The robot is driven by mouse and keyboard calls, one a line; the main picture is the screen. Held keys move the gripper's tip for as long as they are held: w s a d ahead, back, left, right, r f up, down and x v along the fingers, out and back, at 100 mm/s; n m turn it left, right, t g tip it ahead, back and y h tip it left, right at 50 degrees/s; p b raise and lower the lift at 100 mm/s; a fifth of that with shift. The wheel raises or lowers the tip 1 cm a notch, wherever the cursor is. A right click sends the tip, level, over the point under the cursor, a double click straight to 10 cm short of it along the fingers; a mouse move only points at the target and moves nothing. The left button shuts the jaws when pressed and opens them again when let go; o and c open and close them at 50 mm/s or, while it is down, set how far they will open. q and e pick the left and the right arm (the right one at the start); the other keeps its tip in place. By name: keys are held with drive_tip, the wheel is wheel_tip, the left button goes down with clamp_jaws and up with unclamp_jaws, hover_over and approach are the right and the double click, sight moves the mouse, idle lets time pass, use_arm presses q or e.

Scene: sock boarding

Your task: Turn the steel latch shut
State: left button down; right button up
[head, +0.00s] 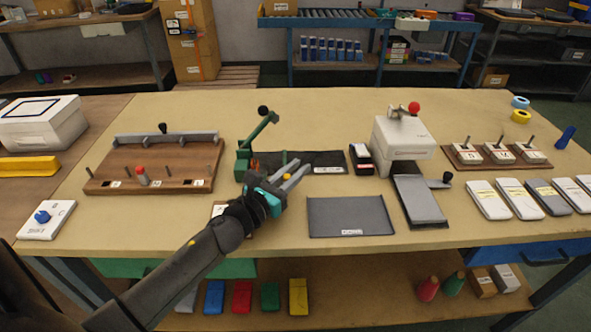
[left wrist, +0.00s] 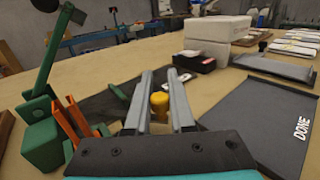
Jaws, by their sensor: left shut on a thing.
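My left gripper (head: 297,172) is over the middle of the bench, and its two grey fingers also show in the left wrist view (left wrist: 160,82). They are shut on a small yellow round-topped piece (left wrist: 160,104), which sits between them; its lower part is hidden. No part is clearly marked as the steel latch. A metal lever with a red ball (head: 413,107) tops the white boxy machine (head: 403,140), right of my gripper and apart from it. A grey bar with a black knob (head: 163,129) runs along the wooden peg board (head: 120,170). My right gripper is out of view.
A green stand with a raised lever (head: 258,133) is close beyond my left gripper, beside a dark mat (head: 325,157). A grey plate marked DONE (left wrist: 270,115) lies to the right. White switch blocks (head: 500,152) and several flat packs (head: 517,197) fill the right side.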

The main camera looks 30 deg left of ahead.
use_arm(q)
drive_tip(key=n+y, duration=0.1)
drive_tip(key=y, duration=0.1)
drive_tip(key=shift+w+r+n+y, duration=0.1)
drive_tip(key=shift+w+n+y, duration=0.25)
drive_tip(key=shift+n+y, duration=0.05)
drive_tip(key=n+y, duration=0.2)
drive_tip(key=y, duration=0.2)
drive_tip(key=shift+w+a+n, duration=0.4)
drive_tip(key=y, duration=0.1)
drive_tip(key=n+g+y, duration=0.2)
drive_tip(key=shift+w+a+y, duration=0.3)
drive_tip(key=shift+a+y, duration=0.1)
drive_tip(key=shift+w+a+n+g+y+b, duration=0.1)
drive_tip(key=shift+a+n+g+y+b, duration=0.25)
drive_tip(key=shift+n+g+y, duration=0.5)
drive_tip(key=shift+w+a+n+g+y+b, duration=0.1)
drive_tip(key=shift+a+n+g+y+b, duration=0.35)
drive_tip(key=shift+n+y, duration=0.7)
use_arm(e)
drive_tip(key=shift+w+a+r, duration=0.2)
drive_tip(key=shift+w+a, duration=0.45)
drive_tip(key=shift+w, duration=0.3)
use_arm(q)
drive_tip(key=shift+d, duration=0.1)
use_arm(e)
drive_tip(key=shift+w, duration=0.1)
